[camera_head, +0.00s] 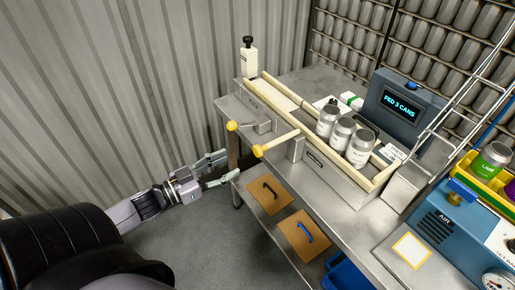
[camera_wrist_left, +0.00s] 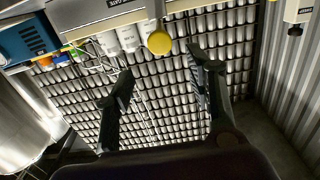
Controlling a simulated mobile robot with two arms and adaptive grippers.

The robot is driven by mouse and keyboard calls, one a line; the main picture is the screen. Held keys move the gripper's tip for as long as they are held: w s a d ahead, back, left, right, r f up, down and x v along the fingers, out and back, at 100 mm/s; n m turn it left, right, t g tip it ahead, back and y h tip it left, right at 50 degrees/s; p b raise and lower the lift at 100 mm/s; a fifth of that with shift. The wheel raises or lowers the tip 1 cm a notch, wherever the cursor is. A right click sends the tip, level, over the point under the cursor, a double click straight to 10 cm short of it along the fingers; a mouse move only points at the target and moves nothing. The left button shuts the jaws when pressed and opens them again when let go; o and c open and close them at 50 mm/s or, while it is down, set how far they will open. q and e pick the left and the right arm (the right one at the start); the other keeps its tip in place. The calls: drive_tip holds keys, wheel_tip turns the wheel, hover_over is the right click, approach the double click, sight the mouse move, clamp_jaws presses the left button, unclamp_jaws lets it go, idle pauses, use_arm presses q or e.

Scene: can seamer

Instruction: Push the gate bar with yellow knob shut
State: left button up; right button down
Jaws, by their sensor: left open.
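The gate bar (camera_head: 280,141) is a cream rod ending in a yellow knob (camera_head: 258,151). It sticks out from the near side of the can lane (camera_head: 334,170). A second yellow knob (camera_head: 232,126) on a shorter rod sits to its left. My left gripper (camera_head: 232,164) is open and empty, below and left of the gate bar's knob, and apart from it. In the left wrist view a yellow knob (camera_wrist_left: 159,41) appears between and beyond the open fingers. I cannot tell which knob that is. My right gripper is in neither view.
Several cans, including one silver can (camera_head: 360,148), stand in the lane. A display box (camera_head: 402,102) reads "FED 3 CANS". A blue air unit (camera_head: 450,235) stands at the right. Free floor lies left of the bench.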

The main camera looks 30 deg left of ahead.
sight(255, 151)
use_arm(q)
drive_tip(key=p+x, duration=0.1)
drive_tip(key=x, duration=1)
drive_tip(key=shift+a+p, duration=0.1)
drive_tip(key=shift+p, duration=0.25)
drive_tip(key=shift+c, duration=0.4)
clamp_jaws()
